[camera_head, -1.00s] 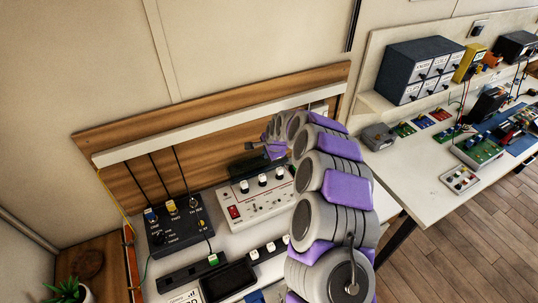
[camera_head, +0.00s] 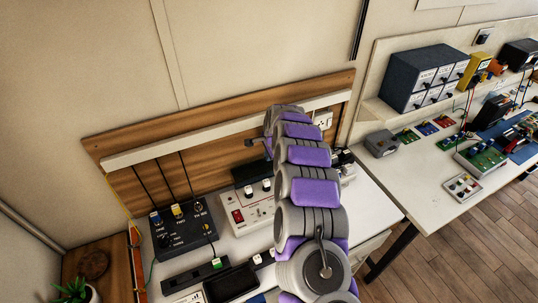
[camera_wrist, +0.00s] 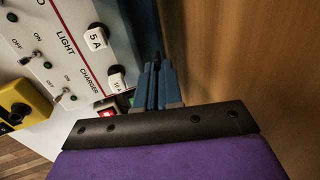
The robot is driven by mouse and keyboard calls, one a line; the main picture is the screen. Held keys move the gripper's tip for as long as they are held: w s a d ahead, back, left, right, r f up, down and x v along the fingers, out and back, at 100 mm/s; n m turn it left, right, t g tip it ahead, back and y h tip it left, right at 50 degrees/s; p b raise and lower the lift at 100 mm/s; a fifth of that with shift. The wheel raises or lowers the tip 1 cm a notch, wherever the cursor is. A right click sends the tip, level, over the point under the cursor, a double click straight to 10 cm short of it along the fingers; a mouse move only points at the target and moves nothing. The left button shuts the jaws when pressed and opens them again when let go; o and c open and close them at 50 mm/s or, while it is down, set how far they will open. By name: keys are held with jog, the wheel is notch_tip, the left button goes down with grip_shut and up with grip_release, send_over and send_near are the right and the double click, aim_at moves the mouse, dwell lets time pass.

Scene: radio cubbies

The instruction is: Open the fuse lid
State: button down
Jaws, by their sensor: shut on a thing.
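The fuse lid (camera_head: 247,172) is a dark panel raised behind the fuses of the white fuse box (camera_head: 237,214). In the wrist view the lid (camera_wrist: 143,22) is a dark strip along the box's edge. My gripper (camera_head: 250,142) is at the back, above the lid in the head view. Its blue fingers (camera_wrist: 156,75) are close together at the lid's edge in the wrist view, shut on the lid; the exact contact is dark and hard to see. My arm hides the right of the box in the head view.
A dark control box (camera_head: 183,230) with several knobs stands left of the fuse box. A wooden backboard (camera_head: 125,145) and a white rail (camera_head: 140,152) are close behind. A second bench (camera_head: 420,185) with several devices is at the right.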

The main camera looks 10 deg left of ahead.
jog(key=c, duration=1.3)
grip_release()
jog(key=shift+p+v, duration=1.25)
jog(key=shift+v, duration=7.35)
